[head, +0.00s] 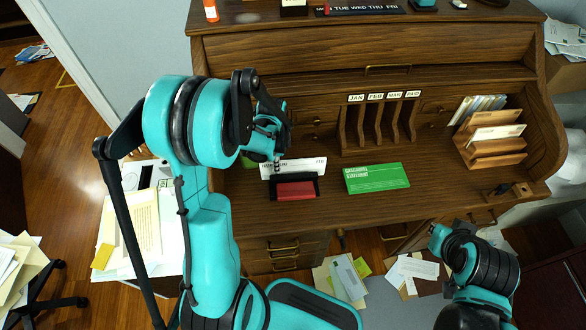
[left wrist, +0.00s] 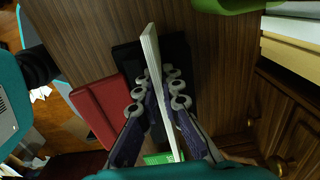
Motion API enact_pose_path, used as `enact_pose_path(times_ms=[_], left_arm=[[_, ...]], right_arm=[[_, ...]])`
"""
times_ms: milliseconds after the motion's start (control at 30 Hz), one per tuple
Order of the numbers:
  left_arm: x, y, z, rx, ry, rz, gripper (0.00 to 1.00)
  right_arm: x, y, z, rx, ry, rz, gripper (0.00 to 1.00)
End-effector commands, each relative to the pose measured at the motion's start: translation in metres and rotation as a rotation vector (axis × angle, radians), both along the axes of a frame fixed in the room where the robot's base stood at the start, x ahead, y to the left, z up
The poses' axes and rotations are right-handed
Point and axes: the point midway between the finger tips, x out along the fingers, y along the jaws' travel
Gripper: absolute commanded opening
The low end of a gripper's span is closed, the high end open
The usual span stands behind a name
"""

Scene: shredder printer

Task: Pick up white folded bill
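The white folded bill (head: 305,168) stands upright at the black holder (head: 314,188) on the desk, behind a red item (head: 296,190). My left gripper (head: 277,160) reaches down at the bill's left part. In the left wrist view the bill (left wrist: 152,55) shows edge-on between the two fingers (left wrist: 157,88), with the finger pads close against both faces, so the gripper looks shut on it. The bill's lower end is partly hidden by the fingers. My right gripper (head: 440,236) is low at the right, off the desk; its fingers are too small to read.
A green card (head: 377,178) lies right of the holder. Labelled slots (head: 380,122) and a wooden letter rack (head: 496,153) stand farther back. A green object (left wrist: 228,4) is near the bill in the wrist view. Bare desktop lies right of the green card.

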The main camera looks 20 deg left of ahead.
Motion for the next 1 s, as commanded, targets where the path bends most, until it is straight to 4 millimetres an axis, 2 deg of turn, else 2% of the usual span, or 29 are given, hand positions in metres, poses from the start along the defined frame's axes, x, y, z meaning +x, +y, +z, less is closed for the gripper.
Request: enact_pose_path(times_ms=[367, 467, 667, 1000], left_arm=[[0.000, 0.000, 0.005, 0.000, 0.000, 0.000, 0.00], [0.000, 0.000, 0.014, 0.000, 0.000, 0.000, 0.00], [0.000, -0.001, 0.048, 0.000, 0.000, -0.001, 0.00], [0.024, -0.068, 0.085, 0.000, 0.000, -0.006, 0.00]], right_arm=[[0.000, 0.000, 0.002, 0.000, 0.000, 0.000, 0.00], [0.000, 0.000, 0.007, 0.000, 0.000, 0.000, 0.00], [0.000, 0.000, 0.023, 0.000, 0.000, 0.000, 0.00], [0.000, 0.000, 0.041, 0.000, 0.000, 0.000, 0.00]])
